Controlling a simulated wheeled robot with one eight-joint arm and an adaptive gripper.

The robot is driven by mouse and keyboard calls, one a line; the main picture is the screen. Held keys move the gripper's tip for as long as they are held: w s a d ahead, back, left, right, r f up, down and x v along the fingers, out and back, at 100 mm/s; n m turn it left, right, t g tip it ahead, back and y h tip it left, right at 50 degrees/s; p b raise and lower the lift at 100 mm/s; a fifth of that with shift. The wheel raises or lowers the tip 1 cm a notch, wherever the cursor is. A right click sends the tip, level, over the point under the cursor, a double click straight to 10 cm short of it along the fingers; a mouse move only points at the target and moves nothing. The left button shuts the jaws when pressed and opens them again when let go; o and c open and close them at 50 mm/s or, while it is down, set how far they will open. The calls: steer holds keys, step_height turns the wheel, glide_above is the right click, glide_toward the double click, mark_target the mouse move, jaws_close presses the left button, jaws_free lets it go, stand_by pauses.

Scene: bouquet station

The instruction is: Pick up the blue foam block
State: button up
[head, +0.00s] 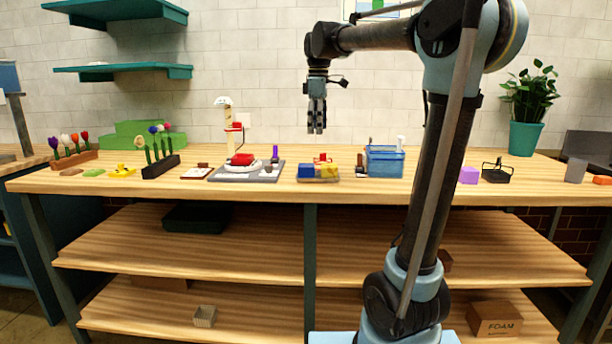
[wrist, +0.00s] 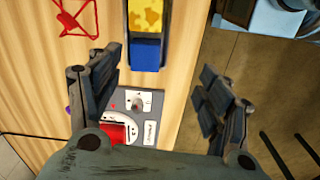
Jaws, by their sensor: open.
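The blue foam block (head: 306,170) sits at the left end of a small tray (head: 318,180), beside a yellow block (head: 329,170). In the wrist view the blue block (wrist: 147,54) shows between my fingers, nearer the left finger, with the yellow block (wrist: 146,15) above it in the picture. My gripper (head: 316,131) hangs pointing down, well above the table and apart from the block. In the wrist view my gripper (wrist: 160,66) has its fingers spread wide with nothing held between them.
A grey board with a white and red device (head: 243,161) stands left of the tray. A blue basket (head: 385,162) and a small dark brown object (head: 360,166) stand to the right. A red wire-like item (head: 322,157) lies behind the tray. The table edge is close in front.

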mark_target(307, 165)
steer(key=w+a+r+n, duration=0.2)
steer(key=w+a, duration=0.1)
steer(key=a, duration=0.1)
steer(key=f, duration=1.7)
steer(key=shift+d+f, duration=0.15)
steer(key=shift+d, duration=0.05)
steer(key=c, duration=1.2)
